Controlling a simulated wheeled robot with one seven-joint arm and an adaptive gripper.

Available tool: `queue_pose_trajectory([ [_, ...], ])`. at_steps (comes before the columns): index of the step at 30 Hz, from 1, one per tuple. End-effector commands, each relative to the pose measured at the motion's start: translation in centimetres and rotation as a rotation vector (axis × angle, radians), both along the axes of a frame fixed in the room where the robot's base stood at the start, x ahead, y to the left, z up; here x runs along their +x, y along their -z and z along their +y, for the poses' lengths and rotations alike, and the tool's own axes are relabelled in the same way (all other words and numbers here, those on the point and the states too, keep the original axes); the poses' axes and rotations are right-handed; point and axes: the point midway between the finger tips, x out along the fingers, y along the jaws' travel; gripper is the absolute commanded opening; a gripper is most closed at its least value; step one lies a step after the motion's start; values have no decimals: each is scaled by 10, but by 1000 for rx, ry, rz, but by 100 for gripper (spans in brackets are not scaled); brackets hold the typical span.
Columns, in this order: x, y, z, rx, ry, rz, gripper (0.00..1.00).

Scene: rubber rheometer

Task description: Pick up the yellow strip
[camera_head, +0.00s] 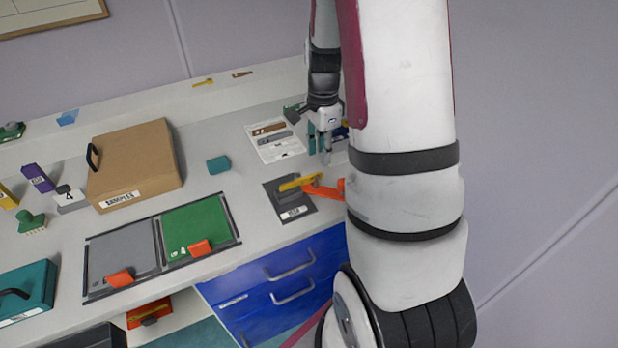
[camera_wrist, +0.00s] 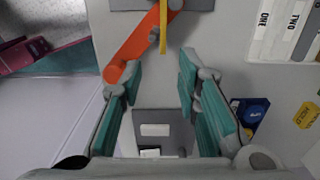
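The yellow strip (camera_head: 298,182) lies across a dark mat (camera_head: 284,208) near the front edge of the counter, beside an orange part (camera_head: 326,189). In the wrist view the yellow strip (camera_wrist: 163,28) stands upright in the picture at the top, overlapping the orange part (camera_wrist: 136,48). My gripper (camera_head: 320,145) is above the counter, behind and to the right of the strip. In the wrist view my gripper's (camera_wrist: 160,70) teal fingers are apart with nothing held between them; the strip is beyond their tips.
A printed sheet (camera_head: 275,140) lies just left of my gripper. A teal block (camera_head: 218,165), a brown SAMPLES case (camera_head: 133,160) and a green panel (camera_head: 197,230) are farther left. A blue object (camera_wrist: 255,112) is right of the fingers. Blue drawers (camera_head: 283,280) are below the counter.

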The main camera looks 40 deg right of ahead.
Motion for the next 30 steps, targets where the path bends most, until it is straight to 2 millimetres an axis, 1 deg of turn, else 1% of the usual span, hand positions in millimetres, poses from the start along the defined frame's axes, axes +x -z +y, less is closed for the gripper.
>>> queue_pose_trajectory([
  [1, 0, 8, 0, 2, 0, 2, 30],
  [3, 0, 15, 0, 1, -1, 1, 30],
  [10, 0, 29, 0, 0, -1, 0, 30],
  [19, 3, 67, -1, 1, -1, 0, 30],
  [22, 3, 72, -1, 0, -1, -1, 30],
  [28, 3, 73, -1, -1, -1, -2, 30],
  [29, 3, 73, -1, -1, -1, -2, 28],
  [30, 3, 73, -1, -1, -2, -2, 19],
])
